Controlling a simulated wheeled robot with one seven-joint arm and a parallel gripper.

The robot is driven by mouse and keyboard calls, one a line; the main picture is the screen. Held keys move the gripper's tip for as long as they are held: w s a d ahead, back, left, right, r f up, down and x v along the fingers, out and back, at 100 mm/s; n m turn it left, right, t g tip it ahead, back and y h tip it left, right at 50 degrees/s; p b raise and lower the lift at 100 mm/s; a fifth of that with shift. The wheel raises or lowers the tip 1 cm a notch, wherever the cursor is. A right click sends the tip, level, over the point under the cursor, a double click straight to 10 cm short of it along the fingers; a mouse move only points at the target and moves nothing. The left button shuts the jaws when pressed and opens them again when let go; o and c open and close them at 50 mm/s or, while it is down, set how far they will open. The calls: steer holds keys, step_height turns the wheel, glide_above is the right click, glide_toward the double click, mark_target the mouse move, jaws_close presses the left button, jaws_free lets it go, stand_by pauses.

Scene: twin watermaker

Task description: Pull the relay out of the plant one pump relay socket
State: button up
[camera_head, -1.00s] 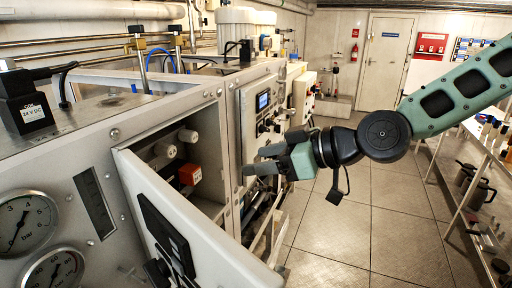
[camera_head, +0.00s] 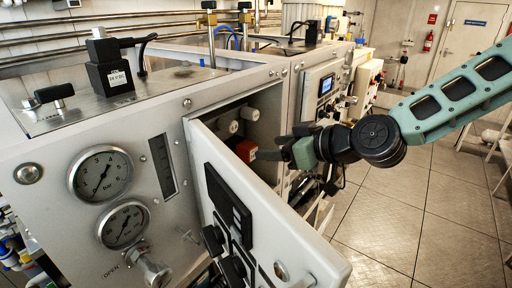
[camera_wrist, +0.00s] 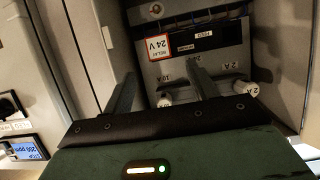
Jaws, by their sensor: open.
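The relay (camera_head: 246,151) is an orange-red block inside the open cabinet of the near unit. In the wrist view the relay (camera_wrist: 158,45) shows a white "RELAY 24 V" face with a red edge, on the grey panel. My gripper (camera_head: 279,145) is open and empty at the right side of the cabinet opening, its fingers pointing left towards the relay. In the wrist view my gripper (camera_wrist: 160,71) has one finger on each side of the relay's line, with the relay beyond the fingertips. I see no contact. The socket behind the relay is hidden.
The cabinet door (camera_head: 260,228) hangs open towards the camera, below my gripper. White round fuse holders (camera_head: 249,114) sit above the relay; in the wrist view, fuse holders (camera_wrist: 164,101) sit close to the fingers.

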mark_target(254, 148)
steer(key=p+x, duration=0.1)
steer(key=x, duration=0.4)
steer(key=shift+w+a+f, duration=0.3)
steer(key=shift+a, duration=0.15)
steer(key=c, duration=1.2)
steer(key=shift+s+d+p, duration=0.2)
steer(key=shift+s+d, duration=0.7)
steer(key=shift+d, duration=0.25)
steer(key=shift+s+d+p, duration=0.2)
steer(key=shift+s+d, duration=0.7)
steer(key=shift+d, duration=0.25)
